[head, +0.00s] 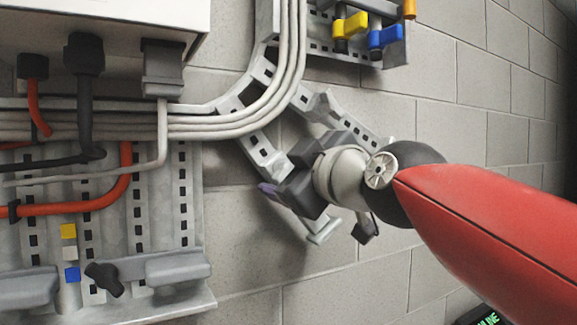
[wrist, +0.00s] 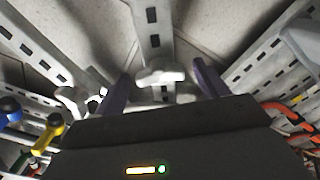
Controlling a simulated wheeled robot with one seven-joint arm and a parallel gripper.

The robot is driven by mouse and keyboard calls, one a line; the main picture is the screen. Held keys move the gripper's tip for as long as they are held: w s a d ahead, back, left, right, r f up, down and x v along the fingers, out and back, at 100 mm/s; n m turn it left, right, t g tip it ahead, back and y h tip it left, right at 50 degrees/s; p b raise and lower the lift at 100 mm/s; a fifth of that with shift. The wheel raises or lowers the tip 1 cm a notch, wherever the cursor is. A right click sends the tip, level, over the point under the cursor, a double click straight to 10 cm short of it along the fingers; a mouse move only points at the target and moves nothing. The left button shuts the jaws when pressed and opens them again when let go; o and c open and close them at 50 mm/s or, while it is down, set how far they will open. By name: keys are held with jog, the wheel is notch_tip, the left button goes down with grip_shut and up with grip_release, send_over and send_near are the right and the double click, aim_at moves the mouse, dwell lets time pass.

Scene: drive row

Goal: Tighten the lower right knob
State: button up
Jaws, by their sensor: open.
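A pale grey lobed knob (wrist: 160,75) sits at the end of a slotted metal strut in the wrist view, between the two purple fingers of my gripper (wrist: 162,82). The fingers are apart, one on each side of the knob, with visible gaps; I cannot tell how deep they reach around it. In the head view my gripper (head: 268,190) is close to the wall below the bent cable run, with one purple fingertip showing. This knob cannot be made out there behind my gripper. A second pale knob (wrist: 75,97) is left of the fingers in the wrist view.
Yellow (head: 350,25) and blue (head: 385,37) handles are at the upper right. Grey cables (head: 215,125) bend upward past struts near my gripper. Orange cable (head: 90,207) and a black knob (head: 103,278) are on the left panel. The block wall (head: 450,120) at right is bare.

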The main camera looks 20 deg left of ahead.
jog(key=shift+w+a, duration=0.2)
jog(key=shift+a, duration=0.1)
jog(key=c, duration=1)
jog(key=shift+w+d+f+m+b, duration=0.15)
jog(key=shift+m+b, duration=0.25)
jog(key=shift+m, duration=1.2)
jog(key=o, duration=1)
